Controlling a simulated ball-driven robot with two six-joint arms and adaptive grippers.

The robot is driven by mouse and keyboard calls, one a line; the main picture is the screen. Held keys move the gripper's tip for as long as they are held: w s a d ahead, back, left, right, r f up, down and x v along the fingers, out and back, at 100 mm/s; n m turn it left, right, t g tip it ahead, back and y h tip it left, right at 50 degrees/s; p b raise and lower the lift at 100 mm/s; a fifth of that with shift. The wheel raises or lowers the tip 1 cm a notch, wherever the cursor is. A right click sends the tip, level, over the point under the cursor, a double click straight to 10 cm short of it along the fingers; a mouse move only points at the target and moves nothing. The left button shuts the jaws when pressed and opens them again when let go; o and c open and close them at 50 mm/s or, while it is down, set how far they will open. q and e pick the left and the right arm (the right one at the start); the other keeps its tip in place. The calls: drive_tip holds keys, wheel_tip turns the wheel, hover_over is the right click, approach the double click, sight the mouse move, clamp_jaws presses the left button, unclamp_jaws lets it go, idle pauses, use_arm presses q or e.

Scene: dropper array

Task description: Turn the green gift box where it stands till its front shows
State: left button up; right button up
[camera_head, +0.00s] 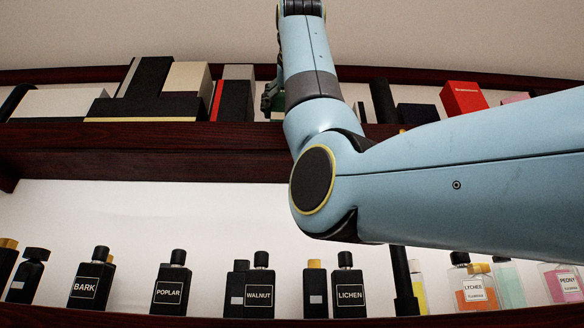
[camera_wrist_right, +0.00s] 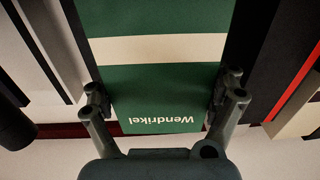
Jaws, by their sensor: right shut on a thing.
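The green gift box (camera_wrist_right: 160,85) fills the middle of the right wrist view. It is dark green with a cream band, and the word "Wendrikel" reads upside down on its face. My right gripper (camera_wrist_right: 165,95) has a finger on each side of the box and is shut on it. My right arm and the dark gripper hide the rest. My left gripper is not in view.
On the upper shelf (camera_head: 140,136), black, white and grey boxes (camera_head: 150,80) stand close left of my gripper, and a red box (camera_head: 463,98) stands to the right. Perfume bottles (camera_head: 173,285) line the lower shelf, some behind my right arm.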

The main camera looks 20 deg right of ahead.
drive_tip(key=shift+a+h, duration=0.1)
drive_tip(key=shift+h, duration=0.4)
drive_tip(key=shift+d+f, duration=0.1)
drive_tip(key=shift+d, duration=0.15)
drive_tip(key=o, duration=1)
drive_tip(key=shift+r, duration=5)
